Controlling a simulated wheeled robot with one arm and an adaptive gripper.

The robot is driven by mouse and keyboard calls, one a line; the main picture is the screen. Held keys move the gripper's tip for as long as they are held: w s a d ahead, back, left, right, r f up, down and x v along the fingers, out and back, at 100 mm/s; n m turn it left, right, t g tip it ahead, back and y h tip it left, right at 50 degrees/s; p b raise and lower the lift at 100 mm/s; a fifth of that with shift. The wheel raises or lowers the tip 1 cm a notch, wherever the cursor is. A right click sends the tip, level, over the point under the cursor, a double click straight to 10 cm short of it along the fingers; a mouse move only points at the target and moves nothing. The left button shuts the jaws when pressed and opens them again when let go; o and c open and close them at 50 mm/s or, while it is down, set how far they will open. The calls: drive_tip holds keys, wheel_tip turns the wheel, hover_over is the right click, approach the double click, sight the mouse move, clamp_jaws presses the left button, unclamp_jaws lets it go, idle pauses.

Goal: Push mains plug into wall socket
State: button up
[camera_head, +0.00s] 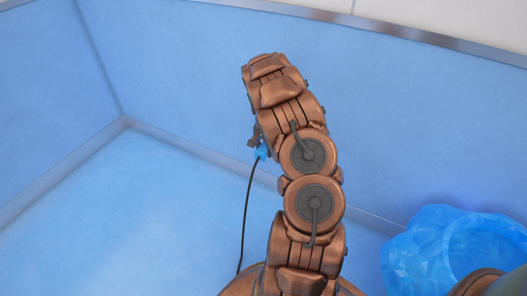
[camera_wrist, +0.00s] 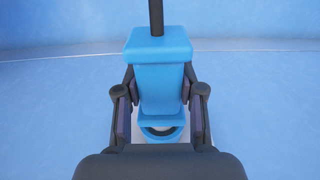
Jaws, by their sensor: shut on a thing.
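The blue mains plug (camera_wrist: 160,85) is between the two dark fingers of my gripper (camera_wrist: 159,90) in the wrist view, and the gripper is shut on it. A black cable (camera_wrist: 156,15) leaves the plug's top end. I cannot tell whether plug and plate touch. In the head view a small blue part of the plug (camera_head: 262,151) shows left of my arm, beside my gripper (camera_head: 254,140). No socket shows there.
Blue walls (camera_head: 400,110) with a grey top rail (camera_head: 440,40) surround a blue floor (camera_head: 130,220). A crumpled blue, bag-like container (camera_head: 415,250) is at the lower right. The cable (camera_head: 246,210) hangs down left of my arm. The left floor is clear.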

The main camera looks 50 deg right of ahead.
drive_tip(key=shift+w+d, duration=0.2)
drive_tip(key=shift+d, duration=0.4)
drive_tip(key=shift+d, duration=0.25)
idle(0.6)
drive_tip(key=o, duration=1.3)
drive_tip(key=shift+c, duration=0.2)
drive_tip(key=shift+r, duration=0.1)
wheel_tip(320, 180, up, 12)
